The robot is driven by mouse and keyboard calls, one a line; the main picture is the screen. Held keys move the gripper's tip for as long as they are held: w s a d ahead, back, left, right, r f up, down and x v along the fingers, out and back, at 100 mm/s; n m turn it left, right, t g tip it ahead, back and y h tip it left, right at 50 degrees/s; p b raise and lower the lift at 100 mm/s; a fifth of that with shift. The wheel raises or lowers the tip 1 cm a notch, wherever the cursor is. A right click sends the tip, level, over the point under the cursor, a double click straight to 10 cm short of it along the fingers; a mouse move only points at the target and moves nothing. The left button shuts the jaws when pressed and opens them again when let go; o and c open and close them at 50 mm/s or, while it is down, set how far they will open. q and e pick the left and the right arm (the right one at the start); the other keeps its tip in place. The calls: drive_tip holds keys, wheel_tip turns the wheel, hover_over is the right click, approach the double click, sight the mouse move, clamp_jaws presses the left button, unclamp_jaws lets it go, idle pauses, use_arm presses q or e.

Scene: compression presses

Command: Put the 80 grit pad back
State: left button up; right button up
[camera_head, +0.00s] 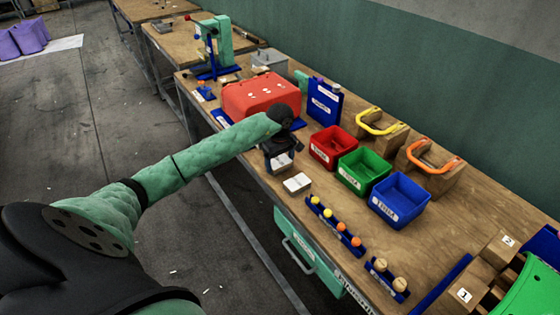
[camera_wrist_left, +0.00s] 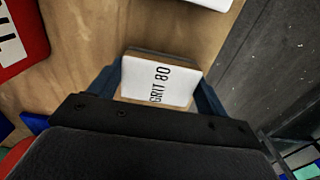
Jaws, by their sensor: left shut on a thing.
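The 80 grit pad (camera_wrist_left: 158,82) is a small block with a white face marked "GRIT 80" and a tan edge. My left gripper (camera_wrist_left: 153,90) is shut on it, one finger along each side. In the head view the pad (camera_head: 282,161) shows under the left gripper (camera_head: 280,152), over the front part of the bench. I cannot tell whether the pad touches the bench top. A second white-topped pad (camera_head: 297,183) lies on the bench just to its right; its label is not readable. My right gripper is not in view.
Red (camera_head: 333,147), green (camera_head: 363,172) and blue (camera_head: 399,200) bins stand to the right on the wooden bench. A red case (camera_head: 261,96) is behind the gripper. A blue rack with yellow and orange knobs (camera_head: 336,226) lies along the front edge. Bare bench shows around the second pad.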

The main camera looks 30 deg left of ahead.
use_arm(q)
drive_tip(key=shift+f, duration=0.4)
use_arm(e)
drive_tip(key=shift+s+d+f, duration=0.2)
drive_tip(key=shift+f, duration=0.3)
use_arm(q)
drive_tip(key=shift+f, duration=0.1)
drive_tip(key=o, duration=1)
drive_tip(key=shift+c, duration=0.2)
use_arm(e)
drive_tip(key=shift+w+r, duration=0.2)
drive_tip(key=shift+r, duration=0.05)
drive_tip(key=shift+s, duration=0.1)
